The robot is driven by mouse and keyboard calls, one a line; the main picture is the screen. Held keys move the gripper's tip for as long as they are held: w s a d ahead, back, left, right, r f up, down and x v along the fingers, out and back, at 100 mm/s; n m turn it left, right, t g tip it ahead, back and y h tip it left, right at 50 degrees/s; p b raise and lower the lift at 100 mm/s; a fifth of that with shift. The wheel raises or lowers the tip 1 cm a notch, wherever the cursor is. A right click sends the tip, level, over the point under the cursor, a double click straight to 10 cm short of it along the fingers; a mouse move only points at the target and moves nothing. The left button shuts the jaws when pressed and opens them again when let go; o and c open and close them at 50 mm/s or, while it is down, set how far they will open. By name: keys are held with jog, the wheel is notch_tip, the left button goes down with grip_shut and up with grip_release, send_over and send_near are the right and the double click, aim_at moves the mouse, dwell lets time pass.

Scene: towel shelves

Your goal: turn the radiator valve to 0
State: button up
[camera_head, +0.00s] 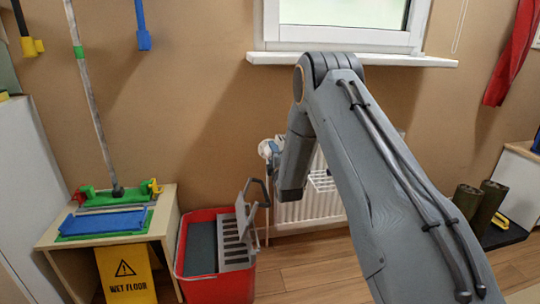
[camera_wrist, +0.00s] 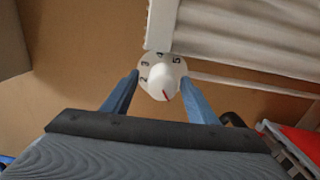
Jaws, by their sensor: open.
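The radiator valve knob (camera_wrist: 158,64) is white and round, with the numbers 2, 3, 4 and 5 in view on its face. A red mark shows on its lower edge in the wrist view. My gripper (camera_wrist: 159,80) is open, with one blue finger on each side of the knob. I cannot tell whether the fingers touch it. In the head view the valve (camera_head: 265,149) is small, at the left end of the white radiator (camera_head: 320,206); my arm covers part of the radiator.
A red mop bucket (camera_head: 200,285) with a grey wringer (camera_head: 236,240) stands on the floor left of the radiator. A small table (camera_head: 170,215) with a blue mop pad (camera_head: 103,222) is farther left. A white windowsill (camera_head: 400,60) juts out above the radiator.

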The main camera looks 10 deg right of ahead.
jog(key=s+p, duration=0.1)
jog(key=s, duration=0.6)
jog(key=shift+s+p, duration=0.4)
jog(key=shift+a+r, duration=0.1)
jog(key=shift+a, duration=0.05)
